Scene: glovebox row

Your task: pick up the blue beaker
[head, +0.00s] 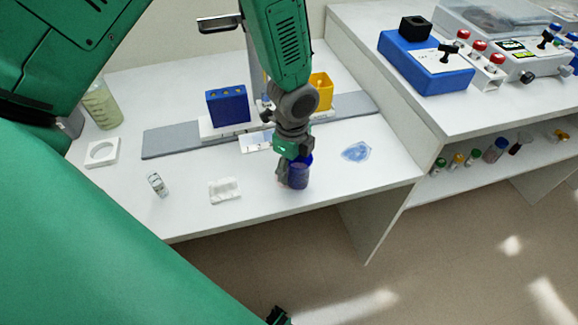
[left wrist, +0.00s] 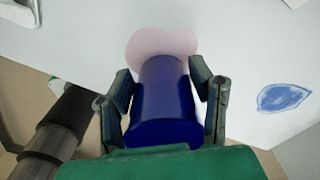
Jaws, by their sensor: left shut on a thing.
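The blue beaker (head: 298,177) is near the front edge of the white bench, below my left gripper (head: 291,160). In the left wrist view the beaker (left wrist: 165,105) fills the space between the two dark fingers of my left gripper (left wrist: 164,100), one on each side. The gripper is shut on it. I cannot tell whether the beaker's base touches the bench. My right gripper cannot be made out.
A blue block (head: 228,105) and a yellow container (head: 321,92) stand behind. A small vial (head: 158,185), a white piece (head: 225,190) and a beaker of pale liquid (head: 102,105) are to the left. A flat blue patch (head: 357,152) lies right.

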